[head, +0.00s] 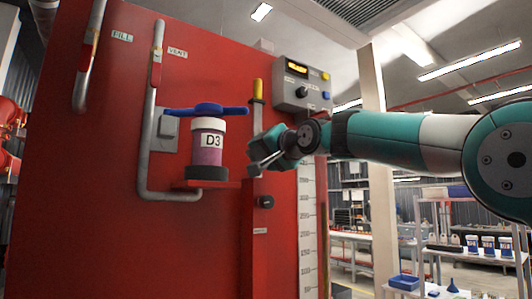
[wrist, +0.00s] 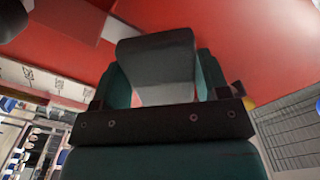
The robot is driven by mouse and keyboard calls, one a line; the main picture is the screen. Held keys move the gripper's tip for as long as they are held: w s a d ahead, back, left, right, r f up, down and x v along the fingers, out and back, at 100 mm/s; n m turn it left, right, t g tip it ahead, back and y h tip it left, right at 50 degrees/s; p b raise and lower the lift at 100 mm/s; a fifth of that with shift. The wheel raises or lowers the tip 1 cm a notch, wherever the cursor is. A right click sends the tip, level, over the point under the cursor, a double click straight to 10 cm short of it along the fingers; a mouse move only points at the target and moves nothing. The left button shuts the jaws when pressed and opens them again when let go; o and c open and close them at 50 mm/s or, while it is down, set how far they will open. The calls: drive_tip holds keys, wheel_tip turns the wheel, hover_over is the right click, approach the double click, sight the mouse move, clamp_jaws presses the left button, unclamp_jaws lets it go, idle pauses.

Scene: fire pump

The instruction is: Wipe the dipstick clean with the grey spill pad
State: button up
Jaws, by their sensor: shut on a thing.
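My gripper (head: 264,158) is in front of the red tank wall, beside the lower part of the dipstick. The dipstick has a yellow handle (head: 258,90) and stands upright against the wall above a red bracket. In the wrist view, a flat grey piece, which looks like the grey spill pad (wrist: 155,75), sits between my green fingers, and my gripper is shut on it. Whether the pad touches the dipstick cannot be told.
A grey control box (head: 302,84) is above right. Grey pipes (head: 146,140) run down the left. Shelves (head: 470,236) stand far right.

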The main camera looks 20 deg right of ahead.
sight(257, 127)
drive_tip(key=shift+w+a+p, duration=0.2)
drive_tip(key=shift+w+p, duration=0.2)
drive_tip(key=shift+w, duration=0.25)
idle(0.3)
drive_tip(key=shift+r, duration=0.15)
drive_tip(key=shift+r+p, duration=3.4)
drive_tip(key=shift+r, duration=0.3)
drive_tip(key=shift+s+f, duration=0.1)
drive_tip(key=shift+f, duration=0.05)
drive_tip(key=shift+s+d+b, duration=0.1)
drive_tip(key=shift+s+b, duration=0.1)
drive_tip(key=shift+b, duration=0.2)
drive_tip(key=shift+s+d, duration=0.15)
drive_tip(key=shift+s, duration=0.3)
drive_tip(key=shift+b, duration=0.35)
